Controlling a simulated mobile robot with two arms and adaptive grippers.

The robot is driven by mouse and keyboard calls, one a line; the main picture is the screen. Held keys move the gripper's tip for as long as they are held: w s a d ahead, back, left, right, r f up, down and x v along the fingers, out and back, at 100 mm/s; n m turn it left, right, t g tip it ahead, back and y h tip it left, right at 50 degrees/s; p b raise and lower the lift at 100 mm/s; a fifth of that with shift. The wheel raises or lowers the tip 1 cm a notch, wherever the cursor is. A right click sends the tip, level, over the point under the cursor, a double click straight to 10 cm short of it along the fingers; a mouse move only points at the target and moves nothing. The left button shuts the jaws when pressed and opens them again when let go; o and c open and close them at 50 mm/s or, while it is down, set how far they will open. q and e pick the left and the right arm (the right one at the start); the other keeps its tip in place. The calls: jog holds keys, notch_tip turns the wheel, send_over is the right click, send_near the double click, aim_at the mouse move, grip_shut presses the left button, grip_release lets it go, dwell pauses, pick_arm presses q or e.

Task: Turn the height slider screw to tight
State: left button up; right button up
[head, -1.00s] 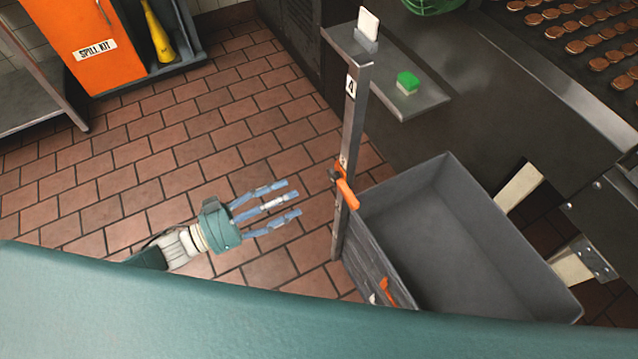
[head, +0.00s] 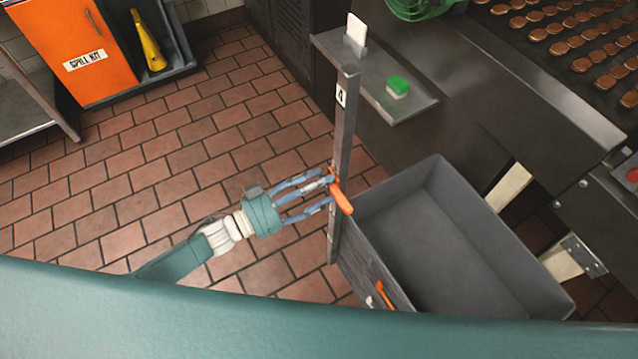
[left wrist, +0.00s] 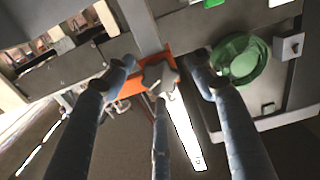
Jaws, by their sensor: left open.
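The height slider is an orange bracket (head: 342,199) on a grey upright post (head: 345,130) marked 4. In the left wrist view its orange body (left wrist: 132,84) shows with a dark grey star-shaped screw knob (left wrist: 160,78) in front. My left gripper (head: 326,190) is open, with its blue-grey fingers reaching to the slider from the left. In the left wrist view the fingers (left wrist: 160,75) spread around the knob, one on each side and one below it. I cannot tell whether they touch it. My right gripper is not in view.
A grey bin (head: 450,230) stands right of the post, with a second orange handle (head: 385,295) on a lower bracket. A steel shelf (head: 415,108) holds a green-topped block (head: 397,87). An orange spill kit cabinet (head: 75,45) stands back left. The tiled floor (head: 150,170) between is clear.

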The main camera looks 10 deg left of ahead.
pick_arm(q)
jog(key=c, duration=1.1)
jog(key=shift+m+b, duration=0.7)
jog(key=shift+m, duration=1.9)
jog(key=shift+c, duration=0.2)
jog(key=o, duration=1.1)
jog(key=shift+o, duration=0.2)
jog(key=shift+s+a, duration=0.1)
jog(key=v, duration=1.2)
